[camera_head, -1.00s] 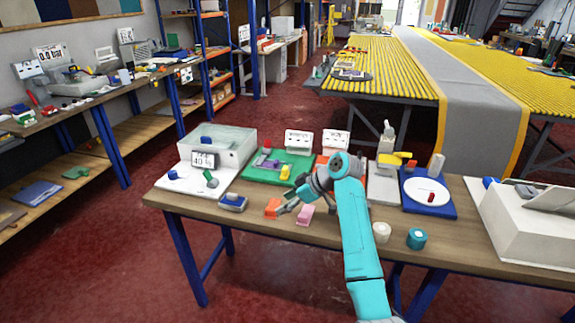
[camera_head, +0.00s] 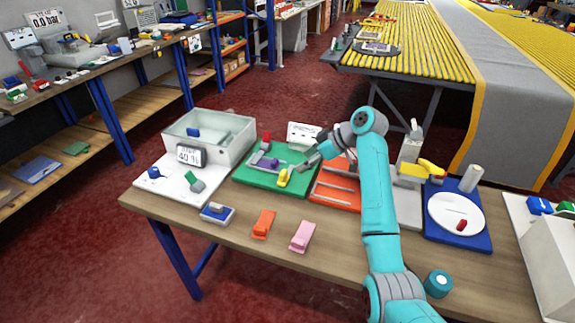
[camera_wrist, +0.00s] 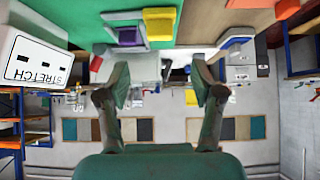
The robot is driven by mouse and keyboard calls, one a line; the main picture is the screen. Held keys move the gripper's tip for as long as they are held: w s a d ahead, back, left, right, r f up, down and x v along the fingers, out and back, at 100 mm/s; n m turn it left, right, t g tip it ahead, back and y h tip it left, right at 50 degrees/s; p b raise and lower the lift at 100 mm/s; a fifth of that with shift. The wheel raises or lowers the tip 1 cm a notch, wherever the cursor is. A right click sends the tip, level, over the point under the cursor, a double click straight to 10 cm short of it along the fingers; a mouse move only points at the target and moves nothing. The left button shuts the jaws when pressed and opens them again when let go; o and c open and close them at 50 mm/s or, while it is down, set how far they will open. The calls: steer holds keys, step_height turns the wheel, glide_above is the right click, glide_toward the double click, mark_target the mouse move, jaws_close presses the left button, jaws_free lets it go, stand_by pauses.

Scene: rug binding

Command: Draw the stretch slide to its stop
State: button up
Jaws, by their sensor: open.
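A green board (camera_head: 262,184) on the table carries a grey rail frame with a purple block (camera_head: 270,163), a yellow block (camera_head: 283,178) and a red knob (camera_head: 266,137). I cannot tell which block is the stretch slide's handle. The sign marked STRETCH (camera_wrist: 38,65) shows upside down in the wrist view; the purple block (camera_wrist: 128,37) and yellow block (camera_wrist: 158,22) are near its top. My gripper (camera_head: 304,167) is above the board's right part, just right of the yellow block. In the wrist view my gripper (camera_wrist: 160,78) has its fingers apart with nothing held.
An orange board (camera_head: 335,190) with rails lies right of the green one, partly behind my arm. An orange clamp (camera_head: 263,224), a pink clamp (camera_head: 302,236) and a blue-grey block (camera_head: 217,214) stand in front. A clear-sided box (camera_head: 222,138) is at the left.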

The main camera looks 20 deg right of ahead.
mark_target(284, 173)
steer(key=x, duration=1)
steer(key=shift+w+a+f, duration=0.15)
steer(key=shift+a+f, duration=0.05)
steer(key=shift+f, duration=0.05)
jaws_close()
steer(key=shift+d, duration=0.1)
